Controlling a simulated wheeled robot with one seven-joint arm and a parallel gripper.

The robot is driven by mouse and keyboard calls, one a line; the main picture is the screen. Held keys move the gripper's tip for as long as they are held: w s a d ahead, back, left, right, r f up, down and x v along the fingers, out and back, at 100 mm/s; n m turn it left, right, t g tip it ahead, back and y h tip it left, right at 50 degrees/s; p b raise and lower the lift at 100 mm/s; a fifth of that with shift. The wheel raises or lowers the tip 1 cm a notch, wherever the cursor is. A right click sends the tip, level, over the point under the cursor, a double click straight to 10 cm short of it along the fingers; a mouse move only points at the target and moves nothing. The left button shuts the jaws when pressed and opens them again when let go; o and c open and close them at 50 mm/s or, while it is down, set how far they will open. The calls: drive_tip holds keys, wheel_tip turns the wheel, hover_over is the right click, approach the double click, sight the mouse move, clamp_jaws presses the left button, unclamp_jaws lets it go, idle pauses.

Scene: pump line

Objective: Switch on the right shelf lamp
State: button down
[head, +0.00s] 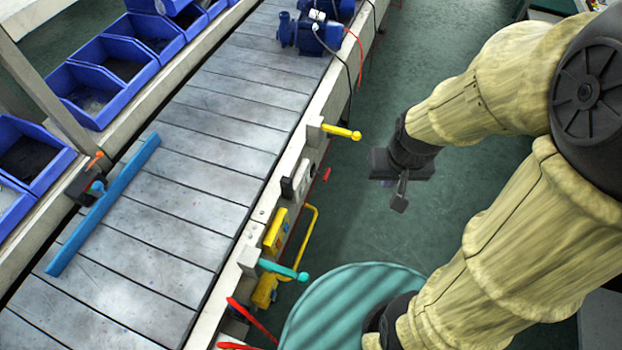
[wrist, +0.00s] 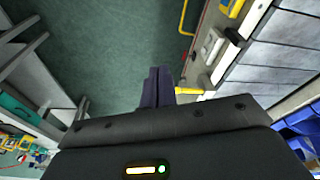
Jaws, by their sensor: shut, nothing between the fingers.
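I cannot make out the right shelf lamp in either view. On the side rail of the conveyor, a small black-and-white fitting (head: 294,186) sits between the yellow lever (head: 342,132) and the teal lever (head: 283,269); I cannot tell whether it is a switch. A pale rocker-like plate (wrist: 210,46) on the rail shows in the wrist view. My gripper (head: 400,203) points down over the floor to the right of the rail, apart from everything. Its dark fingers (wrist: 158,86) are together and empty in the wrist view.
The slatted conveyor (head: 205,145) carries blue pumps (head: 310,32) at the far end and a blue bar (head: 103,205) lies across it. Blue bins (head: 100,75) line its left side. A teal ribbed drum top (head: 350,300) stands below my arm. The green floor near my gripper is clear.

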sight(308, 178)
drive_tip(key=w+a+f+m+g+y+b, duration=0.1)
drive_tip(key=w+f+m+y+b, duration=0.2)
drive_tip(key=f+b, duration=0.4)
drive_tip(key=w+a+f+m+g+y+b, duration=0.2)
drive_tip(key=f+m+b, duration=0.3)
drive_tip(key=f, duration=0.4)
drive_tip(key=w+a+f+m+g+y+b, duration=0.1)
drive_tip(key=w+f+m+y+b, duration=0.2)
drive_tip(key=f+b, duration=0.45)
drive_tip(key=w+d+f+m+t+y+b, duration=0.3)
drive_tip(key=w+f+m+t+y+b, duration=0.3)
drive_tip(key=w+f+m+b, duration=0.4)
wheel_tip(308, 178, down, 3)
drive_tip(key=shift+w+d+m+t+y+b, duration=0.15)
drive_tip(key=shift+w+m+t+y+b, duration=0.25)
drive_tip(key=shift+w+b, duration=0.55)
drive_tip(key=b+x, duration=0.3)
drive_tip(key=x, duration=1.1)
drive_tip(key=shift+b, duration=0.35)
